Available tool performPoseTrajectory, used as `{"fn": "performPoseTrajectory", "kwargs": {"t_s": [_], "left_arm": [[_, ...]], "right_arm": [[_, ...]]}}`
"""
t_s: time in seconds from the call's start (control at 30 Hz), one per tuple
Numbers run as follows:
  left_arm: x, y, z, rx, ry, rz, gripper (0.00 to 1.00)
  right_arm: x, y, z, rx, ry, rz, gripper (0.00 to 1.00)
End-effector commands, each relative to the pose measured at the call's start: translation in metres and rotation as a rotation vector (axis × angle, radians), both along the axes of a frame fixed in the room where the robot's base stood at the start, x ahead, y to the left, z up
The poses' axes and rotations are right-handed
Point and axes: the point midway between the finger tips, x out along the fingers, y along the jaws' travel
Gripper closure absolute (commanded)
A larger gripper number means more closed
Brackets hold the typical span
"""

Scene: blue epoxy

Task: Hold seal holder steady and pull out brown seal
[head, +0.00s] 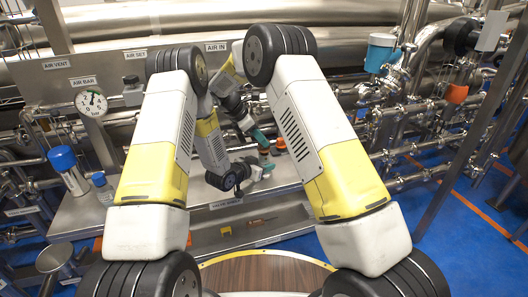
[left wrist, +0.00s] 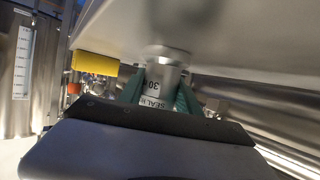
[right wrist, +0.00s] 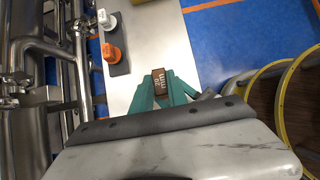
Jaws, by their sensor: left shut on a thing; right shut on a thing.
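The steel seal holder (left wrist: 162,76), a cylinder with a printed label, stands between the green fingers of my left gripper (left wrist: 160,96), which is shut on it. In the head view my left gripper (head: 267,168) is low over the steel bench. The brown seal (right wrist: 158,80), with white "20 mm" print, is between the green fingertips of my right gripper (right wrist: 160,86), which is shut on it. In the head view my right gripper (head: 262,140) is just above the left one. The fingers hide the joint, so I cannot tell how deep the seal sits in the holder.
An orange-topped piece (right wrist: 111,52) and a white piece (right wrist: 106,20) stand on a dark strip on the bench (right wrist: 150,35). A blue-capped container (head: 66,170) and a smaller blue-capped bottle (head: 102,188) stand at left. Steel pipes (head: 400,110) crowd the back and right.

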Motion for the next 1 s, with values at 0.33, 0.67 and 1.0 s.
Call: {"fn": "performPoseTrajectory", "kwargs": {"t_s": [0.33,0.67,1.0], "left_arm": [[0.000,0.000,0.000,-0.001,-0.001,0.000,1.00],[0.000,0.000,0.000,-0.001,-0.001,0.000,1.00],[0.000,0.000,0.000,-0.001,-0.001,0.000,0.49]], "right_arm": [[0.000,0.001,0.011,0.001,-0.001,0.001,1.00],[0.000,0.000,0.037,0.001,0.000,0.001,1.00],[0.000,0.000,0.039,0.000,0.001,0.001,1.00]]}}
